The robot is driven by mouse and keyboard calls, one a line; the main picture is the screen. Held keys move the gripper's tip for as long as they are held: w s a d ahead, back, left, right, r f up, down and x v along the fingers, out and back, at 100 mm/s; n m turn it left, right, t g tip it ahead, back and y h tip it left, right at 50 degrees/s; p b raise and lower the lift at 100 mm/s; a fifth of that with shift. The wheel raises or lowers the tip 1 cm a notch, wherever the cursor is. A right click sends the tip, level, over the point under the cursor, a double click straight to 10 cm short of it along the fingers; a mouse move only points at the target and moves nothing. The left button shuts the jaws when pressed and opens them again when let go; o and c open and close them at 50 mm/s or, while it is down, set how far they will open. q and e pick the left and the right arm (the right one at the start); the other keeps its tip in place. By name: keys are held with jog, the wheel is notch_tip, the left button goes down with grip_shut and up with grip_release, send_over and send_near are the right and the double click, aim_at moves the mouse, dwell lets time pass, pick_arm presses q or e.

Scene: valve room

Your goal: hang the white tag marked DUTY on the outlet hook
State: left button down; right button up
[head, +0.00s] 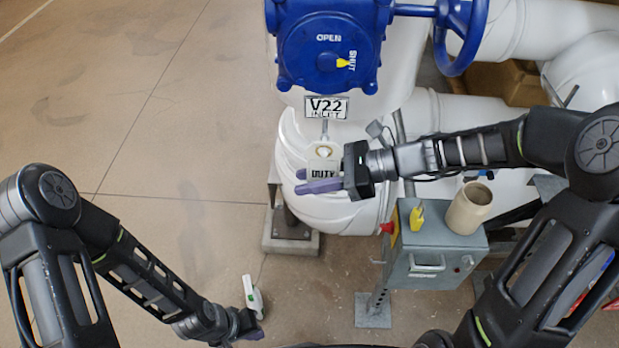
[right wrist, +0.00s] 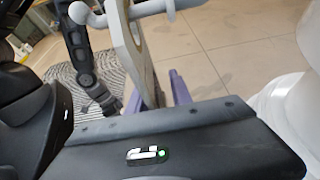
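The white tag marked DUTY (head: 323,168) hangs upright below the V22 sign (head: 326,107), whose lower line looks like INLET. In the right wrist view the tag (right wrist: 127,48) shows edge-on, with a pale hook (right wrist: 150,7) with a round end passing through its top. My right gripper (head: 310,181) is at the tag's lower part. Its purple fingers stand apart on either side of the tag, with a gap visible beside it. My left gripper (head: 252,333) is low over the floor, seen from above; its fingers are mostly hidden.
A blue valve gearbox (head: 325,45) and handwheel (head: 460,35) are above the tag. Large white pipes surround it. The floor at left is clear.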

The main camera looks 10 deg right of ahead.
jog(key=shift+o, duration=0.4)
jog(key=shift+f+b, duration=0.1)
jog(key=shift+b, duration=0.2)
jog(key=shift+d+r, duration=0.2)
jog(key=v, duration=0.7)
jog(key=shift+d+p, duration=0.15)
jog(key=shift+p, duration=0.25)
jog(key=shift+s+f, duration=0.1)
